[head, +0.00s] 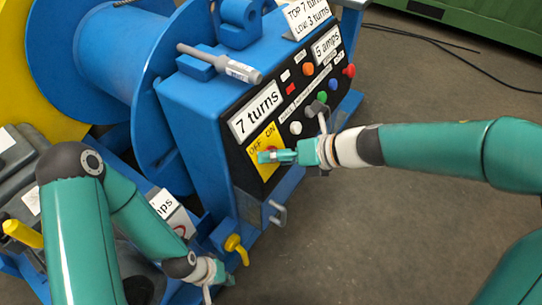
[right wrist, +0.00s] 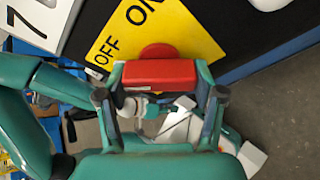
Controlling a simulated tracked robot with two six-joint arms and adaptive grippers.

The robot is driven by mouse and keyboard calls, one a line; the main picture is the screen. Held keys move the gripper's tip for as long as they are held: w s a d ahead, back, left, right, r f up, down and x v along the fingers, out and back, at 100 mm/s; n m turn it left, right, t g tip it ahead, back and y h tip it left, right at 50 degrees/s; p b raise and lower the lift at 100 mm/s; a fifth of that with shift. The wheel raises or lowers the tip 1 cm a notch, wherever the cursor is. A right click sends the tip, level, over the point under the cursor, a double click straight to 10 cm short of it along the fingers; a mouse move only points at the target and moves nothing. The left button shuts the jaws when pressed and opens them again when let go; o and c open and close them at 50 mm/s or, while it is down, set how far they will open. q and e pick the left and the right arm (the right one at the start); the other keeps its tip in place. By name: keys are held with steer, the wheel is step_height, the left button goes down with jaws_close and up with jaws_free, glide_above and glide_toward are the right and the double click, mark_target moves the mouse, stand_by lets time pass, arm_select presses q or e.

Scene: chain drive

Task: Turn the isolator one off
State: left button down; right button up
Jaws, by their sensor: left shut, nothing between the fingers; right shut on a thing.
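The isolator is a yellow plate (head: 265,170) marked OFF and ON on the black front panel of the blue machine. It also shows in the right wrist view (right wrist: 180,28), with a red switch handle (right wrist: 160,73) in front of a round red base. My right gripper (head: 270,156) is at the plate, its fingers on both sides of the red handle, shut on it. In the head view the gripper hides most of the handle. I cannot tell which mark the handle points to. My left gripper (head: 226,280) is shut and empty, low by the machine's base.
A grey-handled rod (head: 220,62) lies on top of the machine. A yellow valve handle (head: 236,248) is near my left gripper. Open floor (head: 400,220) lies to the right.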

steer(key=shift+w+d+r, duration=0.2)
steer(key=shift+w+d, duration=0.05)
steer(key=o, duration=1.2)
steer(key=shift+c, duration=0.2)
steer(key=shift+s+a+f, duration=0.1)
steer(key=shift+s, duration=0.1)
steer(key=v, duration=1.2)
steer(key=shift+f, duration=0.1)
steer(key=x, duration=1.2)
steer(key=shift+s, duration=0.1)
